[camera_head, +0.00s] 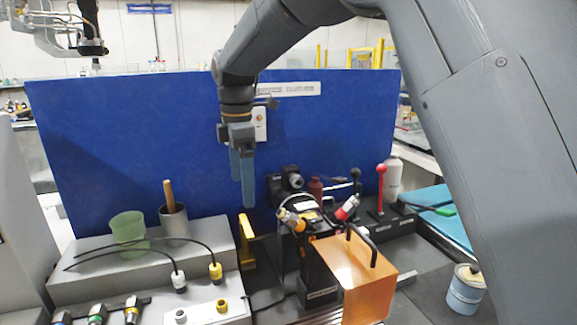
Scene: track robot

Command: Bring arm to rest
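My arm reaches in from the upper right, arches across the top of the head view and bends down at the wrist. My gripper (243,193) hangs pointing down in front of the blue panel (120,150), above the workbench. Its blue fingers overlap in this view, so the gap between them is unclear. I see nothing held in them. The fingertips appear apart from the things below.
An orange box (362,278) with a black handle stands at front centre. A dark machine (290,190) with connectors is behind it. A green cup (128,230) and grey cup (175,222) stand left. A red-knobbed lever (381,180) and blue-grey canister (465,290) are right.

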